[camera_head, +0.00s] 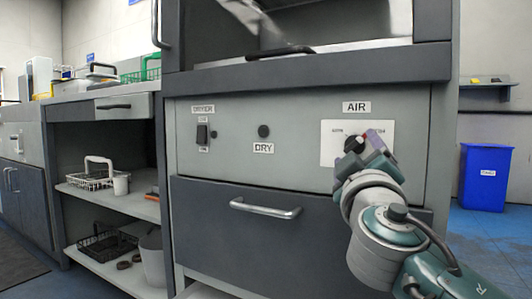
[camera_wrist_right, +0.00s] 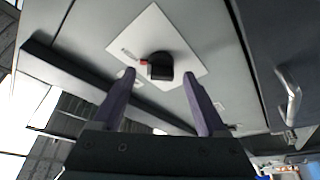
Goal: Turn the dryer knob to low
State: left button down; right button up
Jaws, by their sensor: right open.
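The dryer knob is a black round knob (camera_head: 352,144) on a white plate (camera_head: 329,157) under the AIR label, partly hidden by my right gripper in the head view. In the right wrist view the knob (camera_wrist_right: 161,67) shows a red mark on its left side, and the white plate (camera_wrist_right: 152,28) appears tilted. My right gripper (camera_head: 371,150) is at the plate with its purple fingers open. In the wrist view the fingertips (camera_wrist_right: 158,74) lie on either side of the knob, with gaps on both sides. Whether they reach around it in depth I cannot tell. My left gripper is not in view.
A DRYER rocker switch (camera_head: 202,134) and a black DRY button (camera_head: 263,131) are left on the same panel. A drawer with a metal handle (camera_head: 265,208) is below. A blue bin (camera_head: 485,177) stands at the right. Shelves with baskets (camera_head: 92,178) are at the left.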

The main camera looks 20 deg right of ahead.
jog(key=shift+x, duration=0.95)
jog(key=shift+c, duration=0.4)
grip_shut()
